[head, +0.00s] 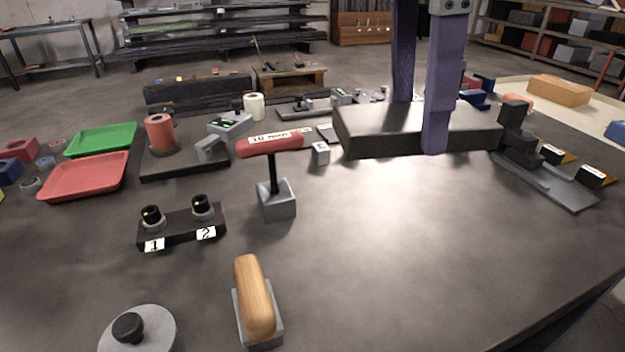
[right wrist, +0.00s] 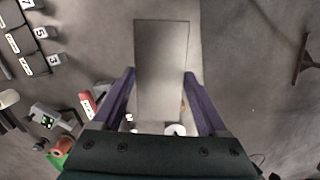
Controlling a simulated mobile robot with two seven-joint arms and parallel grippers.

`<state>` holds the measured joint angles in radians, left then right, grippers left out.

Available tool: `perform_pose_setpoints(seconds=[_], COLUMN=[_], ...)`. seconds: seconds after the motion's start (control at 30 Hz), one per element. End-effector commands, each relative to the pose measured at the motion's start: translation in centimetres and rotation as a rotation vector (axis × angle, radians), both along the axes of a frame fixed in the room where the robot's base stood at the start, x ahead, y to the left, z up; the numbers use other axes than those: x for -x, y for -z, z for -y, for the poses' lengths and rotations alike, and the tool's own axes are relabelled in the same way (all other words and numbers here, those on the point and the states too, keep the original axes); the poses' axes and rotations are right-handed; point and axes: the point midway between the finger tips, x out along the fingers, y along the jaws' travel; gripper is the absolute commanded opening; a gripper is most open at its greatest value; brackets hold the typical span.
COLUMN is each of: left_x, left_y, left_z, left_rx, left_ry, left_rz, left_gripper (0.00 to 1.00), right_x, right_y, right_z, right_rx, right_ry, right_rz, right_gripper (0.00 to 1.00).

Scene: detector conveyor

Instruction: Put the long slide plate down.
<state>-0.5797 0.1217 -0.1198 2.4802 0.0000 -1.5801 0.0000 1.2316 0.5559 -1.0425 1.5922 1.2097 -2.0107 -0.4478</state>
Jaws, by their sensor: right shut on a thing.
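The long slide plate (head: 375,128) is a dark grey flat bar lying crosswise in the upper middle of the head view. My right gripper (head: 418,125) has its two purple fingers on the plate's near and far long sides and is shut on it. In the right wrist view the plate (right wrist: 161,60) runs lengthwise between the fingers (right wrist: 160,88). It looks level over the dark table; I cannot tell whether its underside touches the tabletop. My left gripper is not in view.
A black stepped block (head: 517,138) on a grey base (head: 560,188) stands at the plate's right end. A wooden-handled block (head: 256,300) is in front. The table's middle right (head: 420,240) is bare.

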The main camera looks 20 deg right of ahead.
Motion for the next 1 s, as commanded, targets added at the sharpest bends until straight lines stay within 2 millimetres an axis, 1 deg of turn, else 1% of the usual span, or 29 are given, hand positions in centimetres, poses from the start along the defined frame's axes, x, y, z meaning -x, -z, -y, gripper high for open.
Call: perform_pose_setpoints(seconds=[0.1, 0.17, 0.27, 0.37, 0.47, 0.7, 0.8, 0.9, 1.0], left_x=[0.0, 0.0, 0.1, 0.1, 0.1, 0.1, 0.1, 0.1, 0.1], left_y=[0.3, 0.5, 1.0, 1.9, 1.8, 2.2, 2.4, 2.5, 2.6], left_z=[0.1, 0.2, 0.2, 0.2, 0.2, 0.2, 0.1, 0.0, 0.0], left_rx=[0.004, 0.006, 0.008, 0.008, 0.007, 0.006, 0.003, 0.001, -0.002], left_ry=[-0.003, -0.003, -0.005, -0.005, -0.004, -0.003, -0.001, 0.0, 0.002], left_rz=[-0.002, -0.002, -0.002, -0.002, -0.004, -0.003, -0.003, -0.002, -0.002], left_gripper=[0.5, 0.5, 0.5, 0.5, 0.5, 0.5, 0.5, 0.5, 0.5], right_x=[-0.2, -0.3, -0.3, -0.3, -0.3, -0.3, -0.3, -0.4, -0.4], right_y=[0.5, 0.8, 1.9, 4.0, 6.0, 11.9, 14.0, 15.4, 16.2], right_z=[0.1, 0.1, 0.1, 0.1, 0.2, 0.2, 0.2, 0.2, 0.1], right_rx=[-0.002, -0.003, -0.003, -0.004, -0.002, 0.0, -0.001, -0.001, -0.003], right_ry=[-0.091, -0.12, -0.144, -0.149, -0.146, -0.145, -0.144, -0.146, -0.147], right_rz=[0.004, 0.005, 0.002, 0.0, -0.001, 0.001, 0.001, 0.003, 0.004], right_gripper=[0.0, 0.0, 0.0, 0.0, 0.0, 0.0, 0.0, 0.0, 0.0])
